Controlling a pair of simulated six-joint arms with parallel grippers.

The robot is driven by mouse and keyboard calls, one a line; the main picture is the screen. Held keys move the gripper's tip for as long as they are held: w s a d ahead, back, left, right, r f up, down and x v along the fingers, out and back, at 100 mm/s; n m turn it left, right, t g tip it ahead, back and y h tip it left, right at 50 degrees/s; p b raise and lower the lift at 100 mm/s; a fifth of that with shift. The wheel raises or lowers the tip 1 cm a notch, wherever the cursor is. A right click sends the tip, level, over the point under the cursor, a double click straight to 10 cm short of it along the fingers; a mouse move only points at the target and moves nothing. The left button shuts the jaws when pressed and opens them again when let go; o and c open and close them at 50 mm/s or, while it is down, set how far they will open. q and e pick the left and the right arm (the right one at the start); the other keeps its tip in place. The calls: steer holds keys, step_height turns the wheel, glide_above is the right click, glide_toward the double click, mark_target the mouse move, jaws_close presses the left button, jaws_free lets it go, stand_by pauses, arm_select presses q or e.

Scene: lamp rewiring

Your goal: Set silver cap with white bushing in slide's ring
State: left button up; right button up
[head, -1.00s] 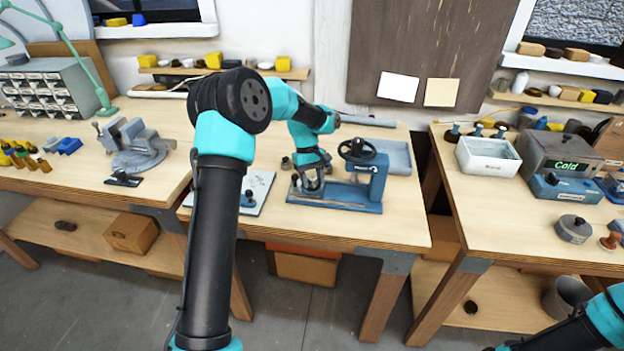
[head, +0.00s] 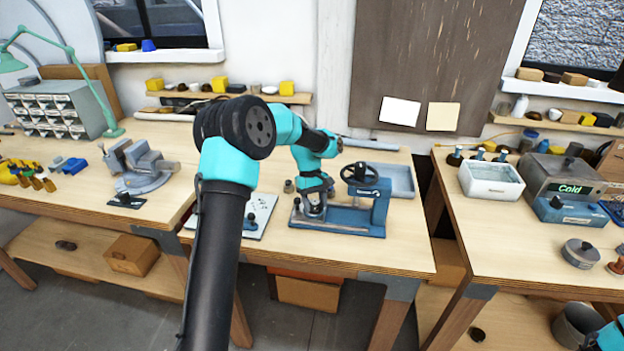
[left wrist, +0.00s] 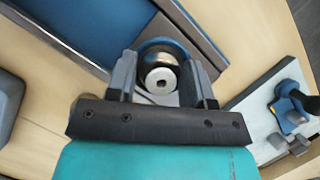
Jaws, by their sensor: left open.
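A silver cap with a white bushing (left wrist: 160,82) shows between my left gripper's fingers in the left wrist view. It is at the opening of the slide's blue ring (left wrist: 168,46); how deep it sits cannot be told. My left gripper (left wrist: 162,90) is open, with one finger on each side of the cap. In the head view my left gripper (head: 315,208) points down at the left end of the blue press (head: 375,212) and hides the cap and most of the ring. My right gripper is out of view; only part of that arm shows at the lower right.
The press's handwheel (head: 360,173) stands close to the right of my left gripper. A pale board with a blue-knobbed part (head: 252,222) lies to the left. A grey tray (head: 392,180) is behind the press. A vise (head: 140,165) stands farther left.

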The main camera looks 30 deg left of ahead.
arm_select(q)
steer(key=shift+o, duration=0.7)
steer(key=v, duration=1.6)
steer(key=shift+a+r, duration=0.15)
steer(key=shift+r, duration=0.2)
steer(key=shift+w+r, duration=0.1)
steer(key=shift+r, duration=0.25)
steer(key=v, duration=0.8)
steer(key=shift+s+d+r, duration=0.25)
steer(key=shift+r, duration=0.3)
steer(key=shift+d, duration=0.1)
